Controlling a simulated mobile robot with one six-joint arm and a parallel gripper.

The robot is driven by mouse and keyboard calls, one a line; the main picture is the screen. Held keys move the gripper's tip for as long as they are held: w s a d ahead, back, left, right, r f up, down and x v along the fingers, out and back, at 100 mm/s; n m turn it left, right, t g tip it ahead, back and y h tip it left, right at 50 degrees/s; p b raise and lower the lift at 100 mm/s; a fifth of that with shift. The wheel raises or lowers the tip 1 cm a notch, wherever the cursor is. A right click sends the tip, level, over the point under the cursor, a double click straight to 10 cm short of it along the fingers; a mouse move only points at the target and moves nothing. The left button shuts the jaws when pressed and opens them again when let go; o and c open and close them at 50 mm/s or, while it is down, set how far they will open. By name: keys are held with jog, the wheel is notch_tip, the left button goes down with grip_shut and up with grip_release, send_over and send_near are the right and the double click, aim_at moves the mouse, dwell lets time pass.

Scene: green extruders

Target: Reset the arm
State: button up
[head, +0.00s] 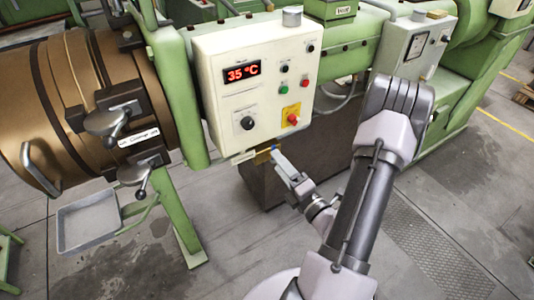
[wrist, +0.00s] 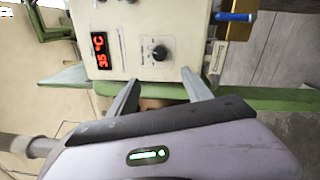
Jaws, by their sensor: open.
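My arm reaches up from the bottom right of the head view and bends back down. My gripper (head: 283,160) hangs just below the lower edge of the cream control box (head: 228,55). In the wrist view my gripper (wrist: 161,77) is open, with its two grey fingers apart and nothing held between them. The control box (wrist: 128,62) lies beyond the fingertips, turned sideways. I cannot tell whether a finger touches it.
The box has a red 35 °C display (head: 242,73), a black knob (head: 247,123) and a red button (head: 293,119). A brown barrel (head: 75,100) with clamp handles and a grey tray (head: 90,222) are at left. Open floor (head: 235,250) lies below.

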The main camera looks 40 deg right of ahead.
jog(key=w+a+r+n+g+y+b, duration=0.2)
jog(key=a+r+n+y, duration=0.1)
jog(key=a+n+y, duration=0.6)
jog(key=w+a+r+n+g+y+b, duration=0.25)
jog(key=a+n+y, duration=0.45)
jog(key=a, duration=0.5)
jog(key=s+a+f+n+g+h+b, duration=0.2)
jog(key=s+a+n+g, duration=0.45)
jog(key=n, duration=0.55)
jog(key=s+a+f+n+g+h+b, duration=0.25)
jog(key=s+a+n+g, duration=0.45)
jog(key=n, duration=0.4)
jog(key=d+r+n+t+h, duration=0.1)
jog(key=n+t, duration=0.1)
jog(key=n, duration=0.1)
jog(key=d+r+n+t+h+b, duration=0.1)
jog(key=n+h, duration=0.1)
jog(key=n, duration=0.2)
jog(key=w+d+r+n+t+h, duration=0.1)
jog(key=d+n+t+h, duration=0.1)
jog(key=n, duration=0.1)
jog(key=shift+r+t+b, duration=0.25)
jog(key=shift+t+b, duration=0.05)
